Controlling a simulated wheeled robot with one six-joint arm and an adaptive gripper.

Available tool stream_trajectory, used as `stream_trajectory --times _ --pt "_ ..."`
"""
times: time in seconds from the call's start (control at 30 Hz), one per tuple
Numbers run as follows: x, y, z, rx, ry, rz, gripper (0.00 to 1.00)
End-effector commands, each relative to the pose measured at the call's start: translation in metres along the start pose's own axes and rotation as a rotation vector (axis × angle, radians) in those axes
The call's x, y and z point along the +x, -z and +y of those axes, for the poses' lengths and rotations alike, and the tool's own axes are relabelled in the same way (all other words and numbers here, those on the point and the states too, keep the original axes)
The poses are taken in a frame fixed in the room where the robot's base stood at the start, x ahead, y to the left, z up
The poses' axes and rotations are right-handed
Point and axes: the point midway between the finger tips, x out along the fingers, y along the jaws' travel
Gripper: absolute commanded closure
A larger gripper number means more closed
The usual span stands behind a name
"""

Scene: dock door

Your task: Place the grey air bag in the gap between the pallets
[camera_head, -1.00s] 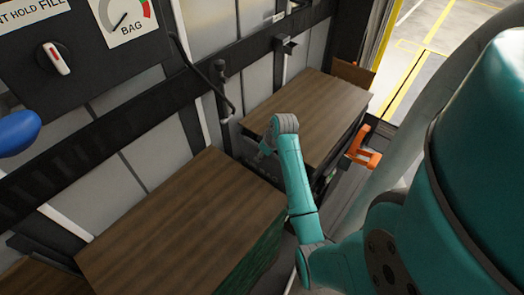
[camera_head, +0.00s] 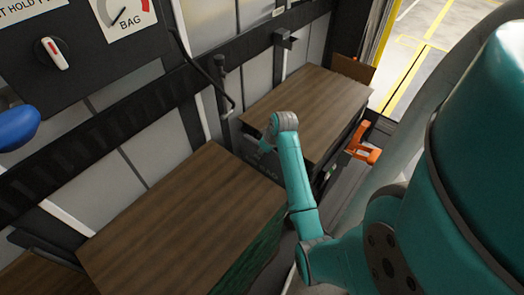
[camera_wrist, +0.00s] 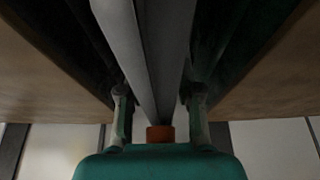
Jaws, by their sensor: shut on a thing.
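Two pallet loads with brown wood-grain tops stand along the wall: the near pallet (camera_head: 175,215) and the far pallet (camera_head: 312,105). Between them is a narrow dark gap. The grey air bag (camera_head: 264,173) shows partly in this gap in the head view, with faint lettering. In the wrist view the air bag (camera_wrist: 150,45) runs as a long grey strip between the two loads, and an orange piece (camera_wrist: 160,134) sits at its near end. My gripper (camera_wrist: 160,100) has a finger on each side of the bag's near end. It also shows small in the head view (camera_head: 263,148), over the gap.
A dark panel with a gauge (camera_head: 123,10), a knob (camera_head: 54,52) and a blue object (camera_head: 18,128) is at the upper left. A black hose (camera_head: 222,85) hangs by the wall. An orange bracket (camera_head: 362,143) stands out beside the far pallet. Yellow-marked floor lies beyond.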

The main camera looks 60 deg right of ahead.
Motion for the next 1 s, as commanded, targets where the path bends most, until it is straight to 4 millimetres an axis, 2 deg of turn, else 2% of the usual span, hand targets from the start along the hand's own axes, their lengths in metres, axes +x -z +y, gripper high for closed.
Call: stream_trajectory --times 0.27,0.3,0.4,0.77,0.87,1.0 --pt "0.004 -0.002 0.0 0.0 0.0 0.0 1.0" --pt "0.004 -0.002 0.0 0.0 0.0 0.0 0.58" --pt "0.004 -0.002 0.0 0.0 0.0 0.0 0.36" --pt "0.002 -0.002 0.0 0.0 0.0 0.0 0.36" --pt "-0.008 -0.001 0.001 0.0 -0.001 0.001 0.36" --pt "-0.031 -0.001 0.001 0.0 -0.003 0.003 0.36"
